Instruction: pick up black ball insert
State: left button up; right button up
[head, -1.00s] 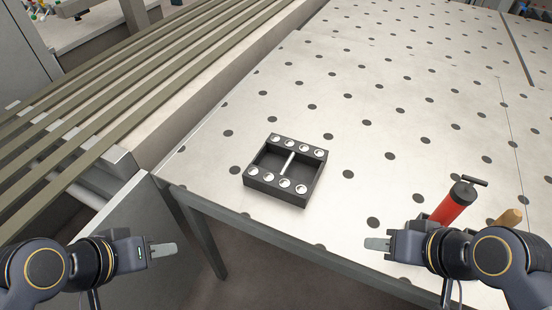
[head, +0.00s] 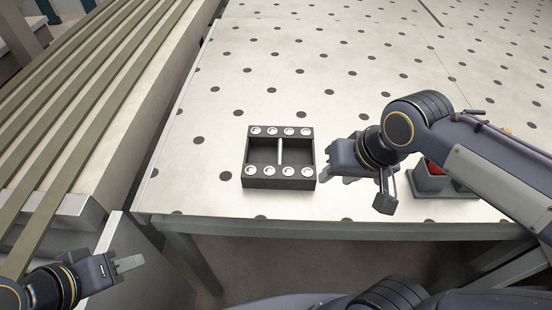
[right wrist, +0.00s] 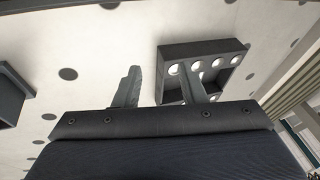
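The black ball insert (head: 279,183) is a dark rectangular frame with two open pockets and a row of round silvery spots along its front and back edges. It sits flat near the front edge of the perforated table. My right gripper (head: 328,174) is just right of the insert, its fingers partly hidden behind the wrist. In the right wrist view its two fingers (right wrist: 157,88) are apart with nothing between them. One finger overlaps the insert (right wrist: 203,50) there; I cannot tell whether it touches. My left gripper (head: 130,264) is low at the left, away from the table.
A grey holder (head: 432,184) with a red tool stands right of the insert, partly behind my right arm. Slatted rails (head: 75,120) run along the left. The perforated table (head: 300,60) is clear behind the insert.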

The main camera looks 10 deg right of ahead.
jog(key=w+a+b, duration=0.1)
jog(key=w, duration=0.1)
jog(key=w+a+h, duration=0.1)
jog(key=w+a, duration=0.1)
jog(key=w, duration=0.1)
jog(key=w+a+h+b, duration=0.1)
jog(key=w, duration=0.1)
jog(key=shift+w+a+f+m+b, duration=0.2)
jog(key=shift+w+a+m+b, duration=0.05)
jog(key=shift+w+m+b, duration=0.1)
jog(key=h, duration=0.2)
send_near(280, 151)
jog(key=shift+s+d+f+m+b, duration=0.15)
jog(key=shift+f+m+b, duration=0.1)
jog(key=shift+f+b, duration=0.35)
jog(key=shift+w+f, duration=0.2)
jog(key=shift+f, duration=0.1)
jog(key=x, duration=0.7)
jog(key=shift+w+p, duration=0.2)
jog(key=shift+p, duration=0.2)
jog(key=shift+c, duration=0.3)
grip_shut()
